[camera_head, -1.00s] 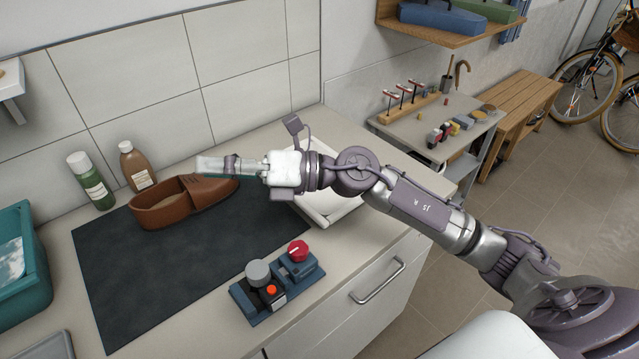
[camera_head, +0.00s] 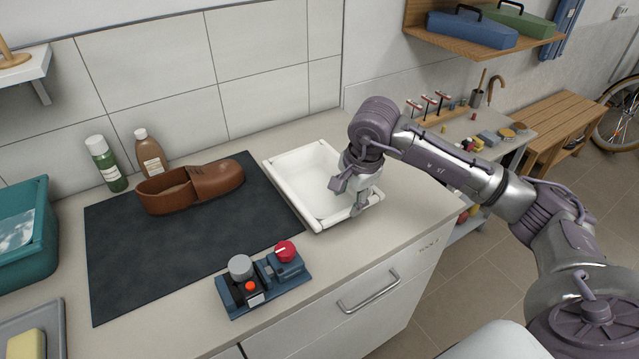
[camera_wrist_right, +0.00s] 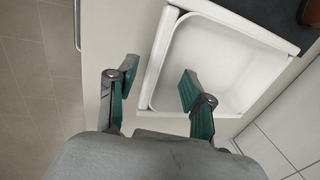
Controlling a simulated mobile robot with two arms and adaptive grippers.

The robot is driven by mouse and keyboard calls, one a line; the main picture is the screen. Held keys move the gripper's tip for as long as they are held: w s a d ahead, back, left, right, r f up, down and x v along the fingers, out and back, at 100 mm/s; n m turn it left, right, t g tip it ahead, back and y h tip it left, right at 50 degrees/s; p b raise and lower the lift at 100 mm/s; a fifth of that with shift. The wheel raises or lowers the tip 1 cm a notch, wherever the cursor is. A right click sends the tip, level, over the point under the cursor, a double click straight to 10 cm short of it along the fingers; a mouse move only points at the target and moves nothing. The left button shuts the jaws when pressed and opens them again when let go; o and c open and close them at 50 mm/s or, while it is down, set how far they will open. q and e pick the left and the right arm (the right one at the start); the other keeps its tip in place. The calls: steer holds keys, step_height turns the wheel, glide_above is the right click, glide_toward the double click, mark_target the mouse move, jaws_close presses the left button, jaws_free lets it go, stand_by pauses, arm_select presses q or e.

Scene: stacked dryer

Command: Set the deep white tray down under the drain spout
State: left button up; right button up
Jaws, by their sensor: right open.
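The deep white tray (camera_head: 291,165) is a rectangular, empty basin on the counter, right of the dark mat. My right gripper (camera_head: 360,207) points down at its right front edge in the head view. In the right wrist view the gripper (camera_wrist_right: 158,85) is open, with one finger over the inside of the tray (camera_wrist_right: 225,55) and the other outside over the counter. The near wall lies between the fingers; whether they touch it I cannot tell. No drain spout shows in either view. My left gripper is not in view.
A dark mat (camera_head: 150,262) holds a brown shoe (camera_head: 190,188). A blue control block with a red knob (camera_head: 285,251) stands near the counter's front edge. Two bottles (camera_head: 106,164) stand behind the mat, and a teal basin (camera_head: 40,235) is at left. Counter right of the tray is clear.

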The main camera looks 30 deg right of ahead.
mark_target(346, 212)
steer(key=x, duration=0.2)
steer(key=shift+f, duration=0.4)
steer(key=shift+f+p, duration=0.25)
steer(key=shift+p, duration=0.2)
steer(key=p+x, duration=0.1)
steer(key=x, duration=0.2)
steer(key=shift+f+p, duration=0.3)
steer(key=shift+f, duration=0.05)
steer(key=shift+w+d+f, duration=0.1)
steer(key=shift+w+f, duration=0.05)
steer(key=shift+f, duration=0.3)
jaws_close()
